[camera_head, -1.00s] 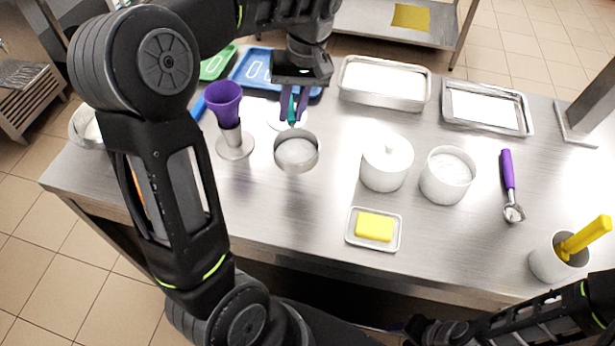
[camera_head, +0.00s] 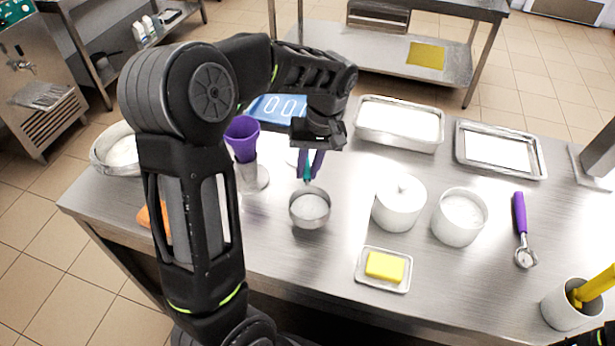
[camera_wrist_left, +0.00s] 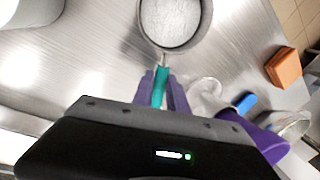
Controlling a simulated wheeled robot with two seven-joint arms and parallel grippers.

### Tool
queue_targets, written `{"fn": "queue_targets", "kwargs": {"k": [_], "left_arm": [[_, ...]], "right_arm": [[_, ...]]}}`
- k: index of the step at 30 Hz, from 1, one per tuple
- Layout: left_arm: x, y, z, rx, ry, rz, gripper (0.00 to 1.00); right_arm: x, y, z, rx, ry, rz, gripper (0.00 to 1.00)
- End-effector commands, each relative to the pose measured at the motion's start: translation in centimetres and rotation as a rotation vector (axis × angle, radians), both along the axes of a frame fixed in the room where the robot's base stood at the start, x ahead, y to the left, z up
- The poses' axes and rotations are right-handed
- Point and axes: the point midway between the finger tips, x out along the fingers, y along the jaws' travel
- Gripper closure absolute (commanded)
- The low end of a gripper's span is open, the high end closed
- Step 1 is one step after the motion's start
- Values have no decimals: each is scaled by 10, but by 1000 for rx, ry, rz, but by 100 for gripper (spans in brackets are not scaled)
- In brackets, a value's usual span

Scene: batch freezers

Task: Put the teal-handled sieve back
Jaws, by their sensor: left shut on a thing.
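The sieve (camera_head: 310,209) is a round metal bowl with a pale inside and a teal handle; its handle (camera_wrist_left: 159,86) shows clearly in the left wrist view. My left gripper (camera_head: 309,167) has purple fingers and is shut on the teal handle, with the bowl toward the table's front edge. I cannot tell whether the bowl touches the steel table (camera_head: 290,250) or hangs just above it. My right gripper is not in view.
A purple cone-topped piece (camera_head: 242,138) stands close left of the sieve. Right are a lidded white jar (camera_head: 399,203), a white tub (camera_head: 459,217) and a dish (camera_head: 362,283) with a yellow block. A steel pan (camera_head: 400,143) stands behind. The table in front of the sieve is clear.

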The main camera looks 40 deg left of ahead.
Motion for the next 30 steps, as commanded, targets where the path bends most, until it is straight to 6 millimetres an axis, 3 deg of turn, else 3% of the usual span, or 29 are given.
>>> {"fn": "queue_targets", "kwargs": {"k": [9,19,20,27,30], "left_arm": [[-1,0,-35,0,4,1,100],[-1,0,-39,-1,2,0,100],[-1,0,-38,-1,2,0,80],[-1,0,-37,-1,2,0,60],[-1,0,-37,-1,2,0,60]], "right_arm": [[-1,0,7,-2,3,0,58],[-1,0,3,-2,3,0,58],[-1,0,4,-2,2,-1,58],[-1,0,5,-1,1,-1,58],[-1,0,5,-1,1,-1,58]]}}
